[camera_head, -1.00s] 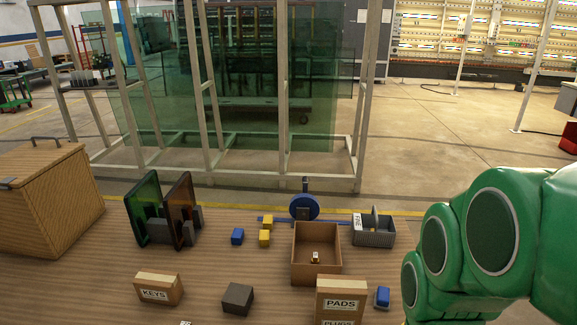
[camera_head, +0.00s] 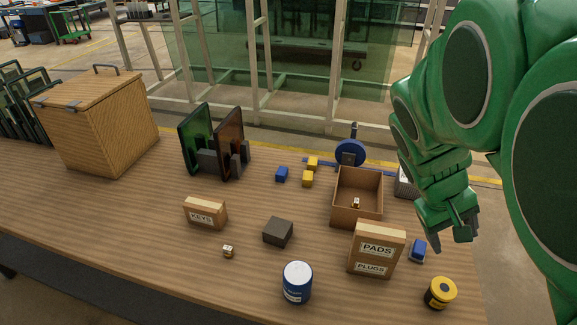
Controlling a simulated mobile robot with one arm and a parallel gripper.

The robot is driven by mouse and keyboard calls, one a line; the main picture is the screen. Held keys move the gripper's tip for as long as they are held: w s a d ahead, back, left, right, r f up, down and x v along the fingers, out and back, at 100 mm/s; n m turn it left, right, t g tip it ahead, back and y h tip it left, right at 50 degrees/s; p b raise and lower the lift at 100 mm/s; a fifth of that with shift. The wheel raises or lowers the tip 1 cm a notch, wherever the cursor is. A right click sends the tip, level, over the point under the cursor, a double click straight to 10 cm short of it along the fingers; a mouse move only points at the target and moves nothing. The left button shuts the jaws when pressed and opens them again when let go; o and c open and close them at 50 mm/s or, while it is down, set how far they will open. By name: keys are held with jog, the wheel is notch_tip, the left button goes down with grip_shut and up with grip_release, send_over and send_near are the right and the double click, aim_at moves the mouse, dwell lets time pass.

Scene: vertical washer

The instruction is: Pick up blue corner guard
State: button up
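Two small blue blocks could be the blue corner guard, and I cannot tell which from their shape. One blue block (camera_head: 281,174) lies mid-table beside two yellow blocks. The other blue block (camera_head: 417,250) lies right of the PADS box, near the right table edge, and has a light underside. My gripper (camera_head: 450,238) hangs at the right, fingers pointing down, slightly right of this second block in the picture and apparently above the table. Its fingers look spread with nothing between them, though they are small in view.
Yellow blocks (camera_head: 308,179), an open cardboard box (camera_head: 344,215), the PADS box (camera_head: 360,260), a KEYS box (camera_head: 205,213), a dark block (camera_head: 278,232), a blue can (camera_head: 297,283) and a yellow-topped can (camera_head: 440,292) stand on the table (camera_head: 150,215). A wicker bin (camera_head: 95,125) stands left.

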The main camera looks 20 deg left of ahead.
jog(key=w+d+r+n+t+h, duration=0.1)
jog(key=w+r+n+t+h, duration=0.2)
jog(key=w, duration=0.8)
jog(key=w+a+f+n+t+h, duration=0.1)
jog(key=w+a+n+t, duration=0.1)
jog(key=w+a+n, duration=0.3)
jog(key=w+a+f+n+t+h, duration=0.1)
jog(key=w+n, duration=0.1)
jog(key=w, duration=0.5)
jog(key=n+t+y, duration=0.7)
jog(key=n, duration=1)
send_over(281, 172)
jog(key=s+d, duration=0.3)
jog(key=d, duration=0.7)
notch_tip(281, 172, down, 16)
jog(key=s+a+f+n+y, duration=0.1)
jog(key=a+f, duration=0.1)
jog(key=a, duration=0.1)
jog(key=s+a+f+n+y, duration=0.1)
jog(key=a+f+n, duration=0.1)
jog(key=a+f, duration=0.1)
jog(key=s+a+f+n+y, duration=0.1)
jog(key=a+f, duration=0.2)
jog(key=a, duration=0.1)
jog(key=shift+s+a+f, duration=0.1)
jog(key=shift+s, duration=0.05)
jog(key=shift+f, duration=0.15)
jog(key=shift+w+f, duration=0.25)
jog(key=shift+w, duration=0.3)
jog(key=shift+x, duration=3.25)
